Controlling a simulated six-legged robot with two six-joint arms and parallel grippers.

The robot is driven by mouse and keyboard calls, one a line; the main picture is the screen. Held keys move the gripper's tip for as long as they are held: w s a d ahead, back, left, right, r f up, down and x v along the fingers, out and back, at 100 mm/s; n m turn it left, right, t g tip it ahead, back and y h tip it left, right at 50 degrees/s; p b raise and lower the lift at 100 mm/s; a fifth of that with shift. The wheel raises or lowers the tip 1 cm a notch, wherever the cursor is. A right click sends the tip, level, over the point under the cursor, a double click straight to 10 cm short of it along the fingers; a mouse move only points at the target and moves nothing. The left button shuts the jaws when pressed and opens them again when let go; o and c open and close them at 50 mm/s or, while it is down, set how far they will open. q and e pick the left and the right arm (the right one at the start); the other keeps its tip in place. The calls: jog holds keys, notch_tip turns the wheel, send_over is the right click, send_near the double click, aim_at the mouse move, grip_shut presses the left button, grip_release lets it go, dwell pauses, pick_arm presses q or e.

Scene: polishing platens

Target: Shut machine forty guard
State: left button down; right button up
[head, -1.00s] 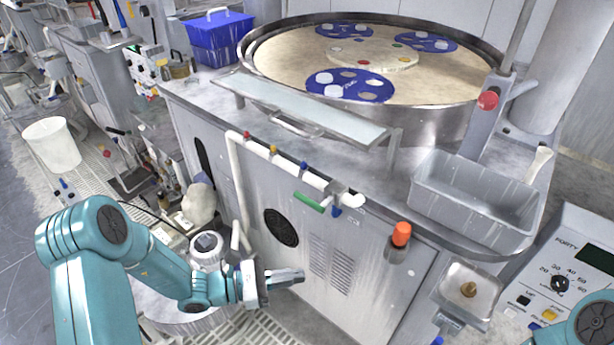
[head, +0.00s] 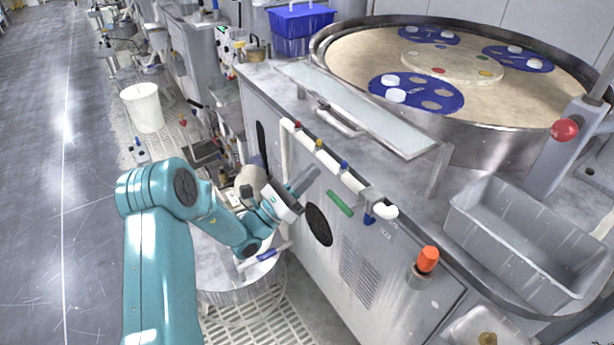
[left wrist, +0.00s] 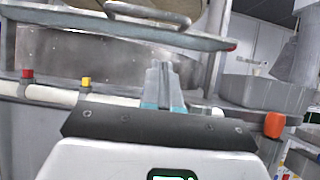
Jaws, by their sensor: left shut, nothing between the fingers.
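The guard (head: 372,113) is a long clear panel with a grey frame. It lies nearly flat along the front edge of the polishing machine, before the round platen (head: 458,72). Its bar handle (head: 338,121) is on the near side. My left gripper (head: 312,176) is below the guard, beside the white pipe with coloured valves, pointing up and right. Its fingers are together and empty. In the left wrist view the closed fingers (left wrist: 163,85) point up at the guard's underside (left wrist: 120,27), apart from the handle (left wrist: 148,15). My right gripper is out of view.
The white pipe (head: 318,163) with coloured valves runs along the machine front. An orange knob (head: 428,260) and grey bin (head: 530,243) are to the right. A blue crate (head: 300,28) stands behind the guard's left end. A round drum top (head: 215,268) is below my left arm.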

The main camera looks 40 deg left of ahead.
pick_arm(q)
jog(key=w+d+r+p, duration=0.2)
jog(key=w+r, duration=0.3)
jog(key=r, duration=0.1)
jog(key=shift+r, duration=0.25)
jog(key=shift+p, duration=0.3)
jog(key=shift+a+r, duration=0.1)
jog(key=shift+r, duration=0.05)
